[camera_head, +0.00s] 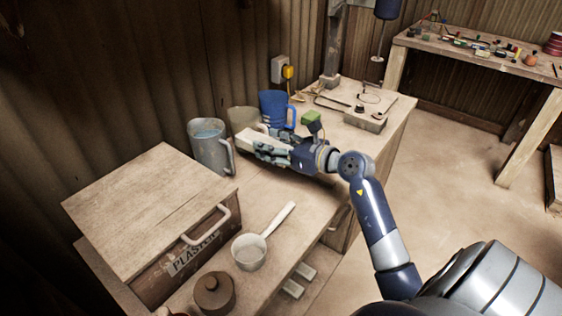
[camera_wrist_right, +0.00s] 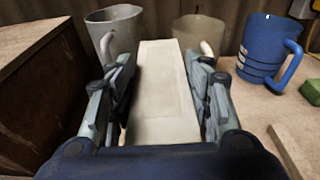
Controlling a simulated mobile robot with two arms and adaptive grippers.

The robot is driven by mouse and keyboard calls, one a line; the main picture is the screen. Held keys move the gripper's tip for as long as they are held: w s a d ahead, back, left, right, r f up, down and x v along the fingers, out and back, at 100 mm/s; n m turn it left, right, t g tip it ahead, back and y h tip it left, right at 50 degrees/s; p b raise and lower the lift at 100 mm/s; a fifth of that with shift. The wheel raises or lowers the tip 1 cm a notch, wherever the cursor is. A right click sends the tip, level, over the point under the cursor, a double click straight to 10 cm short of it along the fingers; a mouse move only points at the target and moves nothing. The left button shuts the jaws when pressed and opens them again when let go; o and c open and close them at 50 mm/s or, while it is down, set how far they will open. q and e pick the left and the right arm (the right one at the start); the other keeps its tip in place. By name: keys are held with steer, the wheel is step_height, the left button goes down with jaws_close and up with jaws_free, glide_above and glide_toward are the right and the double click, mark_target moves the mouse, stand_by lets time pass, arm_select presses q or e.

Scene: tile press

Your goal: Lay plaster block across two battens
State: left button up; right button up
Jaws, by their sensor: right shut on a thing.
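My right gripper (camera_head: 262,148) is above the bench, its fingers pointing left. It is shut on the cream plaster block (camera_wrist_right: 165,85), a long flat piece lying lengthwise between the fingers in the right wrist view. In the head view only a pale end of the block (camera_head: 249,136) shows past the fingers. Two short pale bars, one here (camera_head: 293,289) and one here (camera_head: 306,271), lie side by side with a gap on a lower shelf; they look like the battens, though I cannot be sure. My left gripper is not in view.
A grey jug (camera_head: 208,150), a beige jug (camera_head: 242,118) and a blue jug (camera_head: 275,108) stand behind the gripper. A plaster bin (camera_head: 150,205), a white ladle (camera_head: 250,252) and a brown lidded pot (camera_head: 214,293) are at left and front. A green block (camera_head: 311,117) is beside the wrist.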

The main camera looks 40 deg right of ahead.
glide_above(274, 179)
step_height(274, 179, down, 4)
steer(key=shift+d+f, duration=0.1)
steer(key=shift+f, duration=0.15)
steer(key=shift+f+b, duration=0.3)
steer(key=shift+f, duration=1.75)
steer(key=shift+f, duration=0.25)
steer(key=o, duration=1.3)
